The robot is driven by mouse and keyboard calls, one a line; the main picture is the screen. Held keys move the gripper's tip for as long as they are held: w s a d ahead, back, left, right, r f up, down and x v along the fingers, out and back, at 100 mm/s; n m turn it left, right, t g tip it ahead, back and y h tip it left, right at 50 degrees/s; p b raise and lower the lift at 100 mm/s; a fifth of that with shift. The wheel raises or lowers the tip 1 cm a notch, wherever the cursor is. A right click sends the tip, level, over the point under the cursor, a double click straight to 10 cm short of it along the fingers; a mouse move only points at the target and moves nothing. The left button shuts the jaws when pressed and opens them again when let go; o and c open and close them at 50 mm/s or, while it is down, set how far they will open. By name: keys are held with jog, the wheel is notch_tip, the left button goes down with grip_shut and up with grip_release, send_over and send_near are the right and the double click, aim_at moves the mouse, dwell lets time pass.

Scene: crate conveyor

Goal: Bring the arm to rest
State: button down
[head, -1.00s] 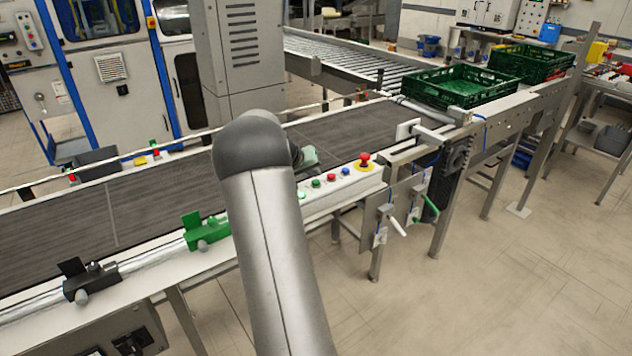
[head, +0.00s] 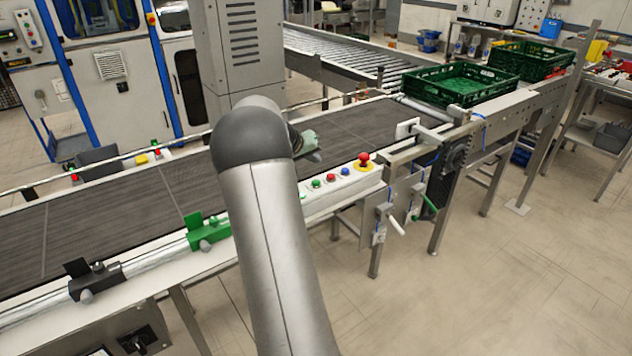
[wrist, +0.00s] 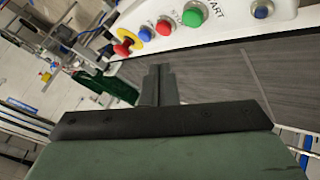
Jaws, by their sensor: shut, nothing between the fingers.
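My gripper shows in the wrist view (wrist: 160,84) with its two fingers together and nothing between them. In the head view my arm rises from the bottom and bends over the conveyor belt (head: 110,215). Only a small greenish part of my gripper (head: 308,148) shows there, past the elbow and above the belt near the button panel; its fingertips are hard to make out. The belt surface also shows at the right of the wrist view (wrist: 215,70).
A button panel (head: 345,181) with a red emergency knob (head: 364,160) lies along the belt's near edge, close to my gripper. Two green crates (head: 460,86) stand at the belt's far right end. A grey column (head: 240,45) stands behind the belt.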

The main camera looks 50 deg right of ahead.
jog(key=shift+a, duration=0.1)
dwell(0.4)
jog(key=s+a+r+n+t+y, duration=0.1)
jog(key=s+a+n+y, duration=0.15)
jog(key=a, duration=1.25)
jog(key=s+a+r+n+t+y, duration=0.1)
jog(key=a+n+y, duration=0.15)
jog(key=a, duration=1.15)
jog(key=s+a+f+n+y, duration=0.2)
jog(key=s+a, duration=0.6)
jog(key=a, duration=0.3)
jog(key=s+a+f+n+y, duration=0.2)
jog(key=s+a+n, duration=0.1)
jog(key=s+a, duration=0.6)
jog(key=a, duration=0.3)
jog(key=shift+s+g, duration=0.2)
jog(key=shift+g, duration=0.1)
